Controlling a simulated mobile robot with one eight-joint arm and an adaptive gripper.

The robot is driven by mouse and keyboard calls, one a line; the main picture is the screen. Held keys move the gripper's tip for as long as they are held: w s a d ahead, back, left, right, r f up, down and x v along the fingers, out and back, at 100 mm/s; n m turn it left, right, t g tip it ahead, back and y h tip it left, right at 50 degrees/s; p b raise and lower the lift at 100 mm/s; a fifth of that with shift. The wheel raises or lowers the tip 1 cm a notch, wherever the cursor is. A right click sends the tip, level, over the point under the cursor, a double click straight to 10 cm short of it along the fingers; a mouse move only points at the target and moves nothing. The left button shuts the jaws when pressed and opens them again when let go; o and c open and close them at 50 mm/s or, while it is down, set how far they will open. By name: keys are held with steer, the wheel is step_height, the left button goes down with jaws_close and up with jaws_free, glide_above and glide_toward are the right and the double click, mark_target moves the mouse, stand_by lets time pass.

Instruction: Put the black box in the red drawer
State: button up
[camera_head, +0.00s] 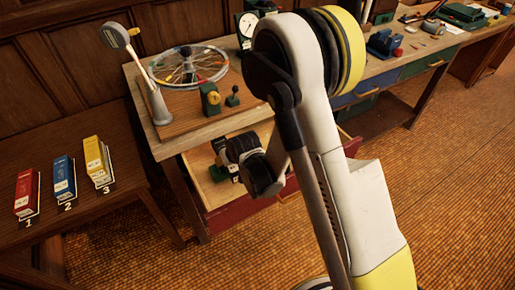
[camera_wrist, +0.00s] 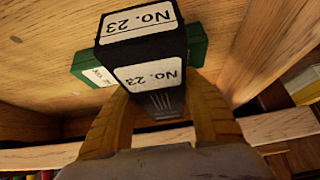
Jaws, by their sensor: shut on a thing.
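The black box (camera_wrist: 140,54) has white "No. 23" labels and sits between the two yellow-brown fingers of my gripper (camera_wrist: 162,100), which is shut on it. The red drawer (camera_head: 250,207) is pulled open under the left workbench, with a red front and a pale wood inside. My wrist is over the open drawer in the head view. The wrist view shows the drawer's wooden floor (camera_wrist: 45,50) around the box. I cannot tell whether the box touches that floor. My fingers and the box are not clear in the head view.
A green box (camera_wrist: 197,45) with a white label lies in the drawer, partly behind the black box. Numbered red, blue and yellow boxes stand on the left table (camera_head: 110,125).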

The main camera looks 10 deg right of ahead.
steer(key=shift+s+a+f, duration=0.1)
steer(key=shift+s+a, duration=0.05)
steer(key=shift+a, duration=0.2)
steer(key=w+d+b, duration=0.1)
steer(key=d, duration=0.4)
steer(key=w+d+b, duration=0.2)
steer(key=d, duration=0.3)
steer(key=w+d+b, duration=0.1)
steer(key=w+d, duration=0.1)
steer(key=d, duration=0.3)
steer(key=shift+w+d, duration=0.1)
steer(key=shift+d, duration=0.25)
steer(key=shift+w+d+f+b, duration=0.1)
steer(key=shift+w+d+b, duration=0.05)
steer(key=shift+d+b, duration=0.35)
step_height(320, 180, down, 3)
steer(key=shift+a+f+b, duration=0.1)
steer(key=shift+b, duration=0.85)
steer(key=shift+f, duration=0.1)
steer(key=shift+f, duration=0.55)
steer(key=o, duration=1.3)
